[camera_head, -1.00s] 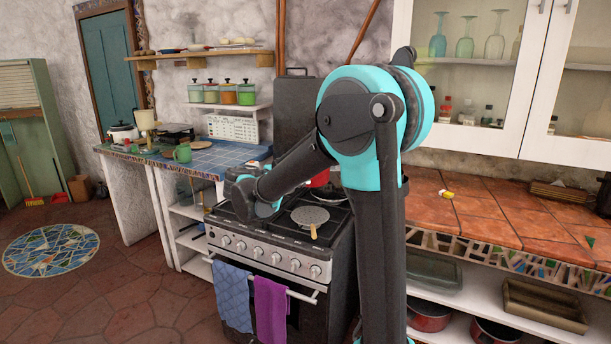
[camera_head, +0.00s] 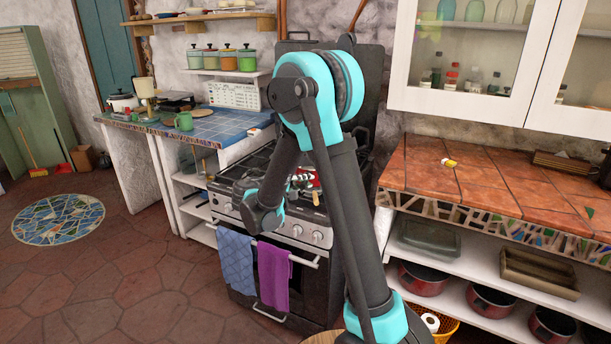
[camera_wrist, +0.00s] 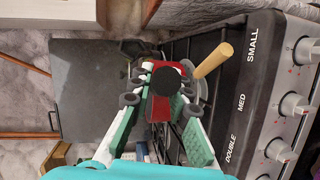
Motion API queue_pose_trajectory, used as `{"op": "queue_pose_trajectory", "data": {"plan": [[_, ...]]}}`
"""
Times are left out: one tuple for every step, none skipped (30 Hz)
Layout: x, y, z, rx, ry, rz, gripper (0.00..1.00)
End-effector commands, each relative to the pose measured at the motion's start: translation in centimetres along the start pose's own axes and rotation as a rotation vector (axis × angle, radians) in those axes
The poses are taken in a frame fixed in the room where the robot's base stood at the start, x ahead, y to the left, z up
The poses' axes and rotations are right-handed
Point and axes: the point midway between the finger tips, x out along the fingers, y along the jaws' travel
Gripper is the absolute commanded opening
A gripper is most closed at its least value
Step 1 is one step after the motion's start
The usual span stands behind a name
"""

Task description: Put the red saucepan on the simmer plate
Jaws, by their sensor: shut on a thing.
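The red saucepan (camera_wrist: 158,108) shows between my gripper's fingers in the wrist view, with a round black part facing the camera. My gripper (camera_wrist: 164,84) is shut on it, over the stove. In the head view, my gripper (camera_head: 303,178) is small beside a red patch of the saucepan (camera_head: 311,184), partly behind my arm. The simmer plate's wooden handle (camera_wrist: 213,60) points up and right of the saucepan in the wrist view. The plate's disc is mostly hidden behind the saucepan and fingers. I cannot tell whether the saucepan touches the plate.
The stove's control panel (camera_wrist: 263,100) with its knobs lies right of my gripper in the wrist view. A dark upright panel (camera_wrist: 90,85) stands on the left. The tiled counter (camera_head: 480,180) right of the stove is mostly clear. Towels (camera_head: 273,277) hang on the oven front.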

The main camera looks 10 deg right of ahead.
Motion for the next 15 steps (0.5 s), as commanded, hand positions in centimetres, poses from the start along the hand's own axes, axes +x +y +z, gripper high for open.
{"op": "queue_pose_trajectory", "data": {"plan": [[0.10,-0.41,0.04,0.001,0.000,0.003,0.00],[0.15,-0.61,0.05,0.001,0.000,0.003,0.00],[0.19,-0.82,0.06,0.001,0.000,0.003,0.00],[0.21,-0.93,0.09,0.001,0.000,0.003,0.00],[0.22,-0.99,0.12,0.001,0.000,0.003,0.00],[0.23,-1.03,0.14,0.001,0.000,0.003,0.00],[0.23,-1.04,0.15,0.001,0.000,0.003,0.00],[0.23,-1.04,0.15,0.001,0.000,0.003,0.00],[0.22,-1.03,0.15,0.001,0.000,0.003,0.00],[0.22,-1.03,0.14,0.001,0.000,0.003,0.00],[0.22,-1.02,0.15,0.001,0.000,0.003,0.00],[0.24,-1.15,0.16,0.000,0.000,0.000,0.21],[0.24,-1.14,0.16,0.000,0.000,0.000,0.24],[0.24,-1.14,0.15,0.000,0.000,0.000,0.28],[0.23,-1.13,0.15,0.000,0.000,0.000,0.33]]}}
